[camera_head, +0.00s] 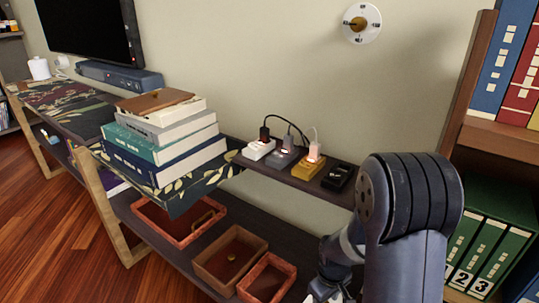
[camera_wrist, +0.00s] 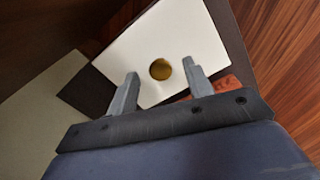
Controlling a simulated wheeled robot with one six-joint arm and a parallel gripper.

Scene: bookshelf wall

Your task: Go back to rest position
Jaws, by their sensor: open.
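My gripper (camera_wrist: 160,68) is open in the wrist view, its two grey fingers spread apart. A round gold knob (camera_wrist: 161,69) on a white panel (camera_wrist: 130,50) shows between the fingertips. Nothing is clamped, and I cannot tell whether the fingers touch the knob or panel. In the head view my arm (camera_head: 410,210) reaches down at the lower right, and its bulk hides the gripper and what lies behind it.
A dark shelf (camera_head: 300,185) along the wall holds several plugged-in blocks. Left of it is a book stack (camera_head: 160,140). Below are a red tray (camera_head: 180,222), a brown box (camera_head: 230,255) and a small red box (camera_head: 267,280). A bookcase (camera_head: 490,135) stands close right of my arm.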

